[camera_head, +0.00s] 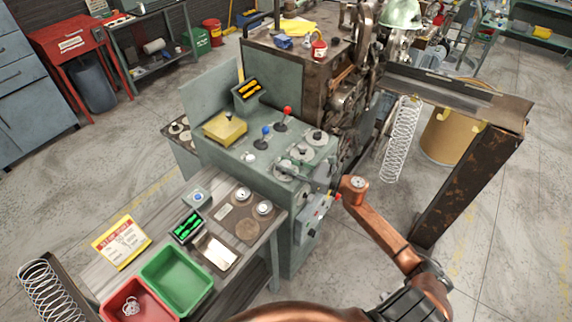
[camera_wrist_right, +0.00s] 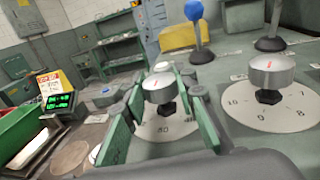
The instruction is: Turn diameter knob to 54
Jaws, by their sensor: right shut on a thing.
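The held knob (camera_wrist_right: 160,86) is a round silver cap on a dark stem above a pale numbered dial (camera_wrist_right: 160,128). A number that looks like 50 or 80 shows at the dial's near edge. I cannot read the exact setting. In the right wrist view my right gripper (camera_wrist_right: 162,98) has its green fingers on both sides of this knob, shut on it. My left gripper is not in view.
A second knob (camera_wrist_right: 271,68) with a red mark stands on a numbered dial to the right. A blue-ball lever (camera_wrist_right: 195,12) stands behind. The table (camera_head: 75,262) at lower left holds a green bin (camera_head: 177,278), a red bin (camera_head: 112,308) and a green display (camera_head: 187,228).

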